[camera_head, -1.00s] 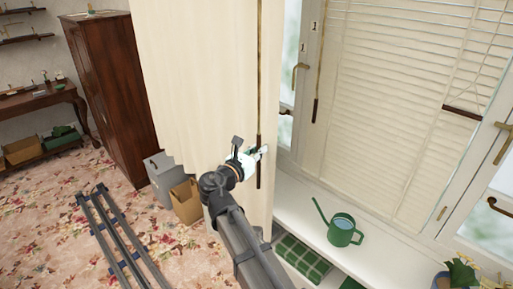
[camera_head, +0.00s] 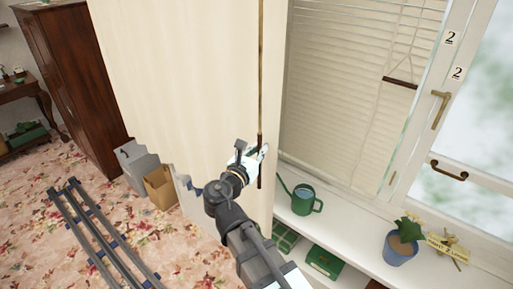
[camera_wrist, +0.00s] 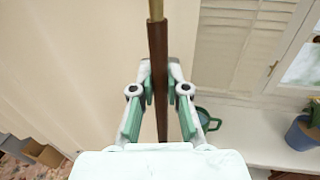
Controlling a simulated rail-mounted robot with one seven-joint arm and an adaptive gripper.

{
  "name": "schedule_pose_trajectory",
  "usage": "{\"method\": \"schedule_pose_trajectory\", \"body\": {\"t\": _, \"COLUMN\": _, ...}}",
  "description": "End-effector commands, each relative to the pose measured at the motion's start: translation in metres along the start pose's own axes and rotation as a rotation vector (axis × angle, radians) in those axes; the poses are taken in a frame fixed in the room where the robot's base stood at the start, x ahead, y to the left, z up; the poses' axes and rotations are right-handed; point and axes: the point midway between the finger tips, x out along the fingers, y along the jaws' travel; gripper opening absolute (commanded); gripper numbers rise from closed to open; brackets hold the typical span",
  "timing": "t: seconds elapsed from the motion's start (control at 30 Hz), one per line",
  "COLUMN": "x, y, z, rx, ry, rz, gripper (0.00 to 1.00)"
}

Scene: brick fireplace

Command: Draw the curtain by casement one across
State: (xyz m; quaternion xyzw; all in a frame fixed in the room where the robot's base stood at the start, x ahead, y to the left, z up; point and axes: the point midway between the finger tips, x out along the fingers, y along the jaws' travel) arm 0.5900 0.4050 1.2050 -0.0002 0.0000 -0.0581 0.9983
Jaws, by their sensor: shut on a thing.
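The cream curtain (camera_head: 180,90) hangs in the left and middle of the head view, its right edge beside the window blind. A thin brass draw rod (camera_head: 261,60) hangs down near that edge and ends in a dark brown grip (camera_head: 260,178). My gripper (camera_head: 261,152) is shut on the brown grip. In the wrist view, the grip (camera_wrist: 158,50) stands upright between the fingers of my gripper (camera_wrist: 160,78), with the curtain (camera_wrist: 60,70) behind and to the left. Casement one and its number labels are not visible now; the curtain covers that side.
A slatted blind (camera_head: 335,95) and a casement labelled 2 (camera_head: 449,38) are on the right. The white sill (camera_head: 345,222) holds a green watering can (camera_head: 306,201) and a blue plant pot (camera_head: 400,250). Boxes (camera_head: 160,190) and a wardrobe (camera_head: 75,80) stand left.

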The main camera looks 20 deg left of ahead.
Motion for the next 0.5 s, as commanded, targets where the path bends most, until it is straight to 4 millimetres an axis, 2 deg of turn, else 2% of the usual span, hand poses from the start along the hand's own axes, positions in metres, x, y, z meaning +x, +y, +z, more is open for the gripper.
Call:
{"method": "schedule_pose_trajectory", "body": {"t": 0.2, "x": -0.0004, "y": -0.0043, "z": -0.0006, "rx": -0.002, "ry": 0.0, "rz": -0.009, "gripper": 0.0}}
{"method": "schedule_pose_trajectory", "body": {"t": 0.23, "x": -0.0005, "y": -0.0045, "z": -0.0006, "rx": -0.002, "ry": 0.0, "rz": -0.009, "gripper": 0.24}}
{"method": "schedule_pose_trajectory", "body": {"t": 0.27, "x": -0.0005, "y": -0.0044, "z": -0.0007, "rx": -0.002, "ry": 0.0, "rz": -0.009, "gripper": 0.35}}
{"method": "schedule_pose_trajectory", "body": {"t": 0.3, "x": -0.0005, "y": -0.0042, "z": -0.0007, "rx": -0.002, "ry": 0.0, "rz": -0.008, "gripper": 0.4}}
{"method": "schedule_pose_trajectory", "body": {"t": 0.5, "x": -0.0004, "y": -0.0029, "z": -0.0006, "rx": -0.001, "ry": 0.0, "rz": -0.006, "gripper": 0.4}}
